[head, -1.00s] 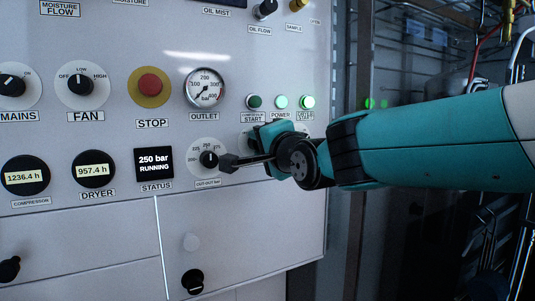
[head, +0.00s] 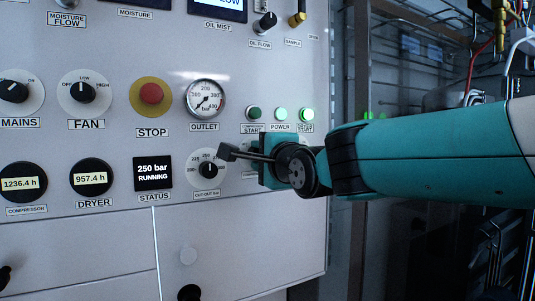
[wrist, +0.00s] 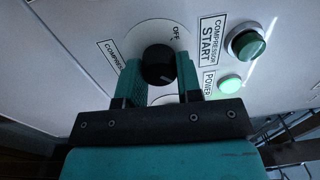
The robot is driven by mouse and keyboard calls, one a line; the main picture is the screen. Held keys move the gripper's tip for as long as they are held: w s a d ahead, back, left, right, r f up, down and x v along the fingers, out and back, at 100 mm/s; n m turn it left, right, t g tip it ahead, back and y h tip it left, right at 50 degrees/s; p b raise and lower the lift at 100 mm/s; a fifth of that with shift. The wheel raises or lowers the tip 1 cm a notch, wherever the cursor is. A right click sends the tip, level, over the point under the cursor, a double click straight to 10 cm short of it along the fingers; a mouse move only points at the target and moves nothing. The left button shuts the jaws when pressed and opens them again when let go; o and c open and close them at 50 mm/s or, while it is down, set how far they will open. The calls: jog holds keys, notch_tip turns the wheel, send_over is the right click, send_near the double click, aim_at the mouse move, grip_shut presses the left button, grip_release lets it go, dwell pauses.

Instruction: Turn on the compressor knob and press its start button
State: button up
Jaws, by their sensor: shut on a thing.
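In the wrist view the black compressor knob (wrist: 157,66) sits on a white round dial (wrist: 150,33) with an OFF mark near its edge. My gripper (wrist: 158,76) has a teal finger on each side of the knob and is shut on it. In the head view my gripper (head: 264,158) is against the panel and hides the knob. The dark green compressor start button (wrist: 246,44) is to the right of the knob in the wrist view. It also shows in the head view (head: 254,113), above my gripper, looking unlit.
A lit green power lamp (head: 281,114) and another lit green light (head: 306,114) are beside the start button. A cut-out knob (head: 208,170), a red stop button (head: 151,93) and a status screen (head: 154,171) reading 250 bar RUNNING are to the left. Cables hang at right.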

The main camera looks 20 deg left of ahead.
jog(key=shift+r, duration=0.3)
jog(key=o, duration=0.9)
jog(key=shift+f, duration=0.15)
jog(key=shift+o, duration=0.2)
jog(key=b+v, duration=0.5)
jog(key=v, duration=1.2)
jog(key=shift+d+b, duration=0.3)
jog(key=shift+d, duration=0.05)
jog(key=shift+f, duration=0.15)
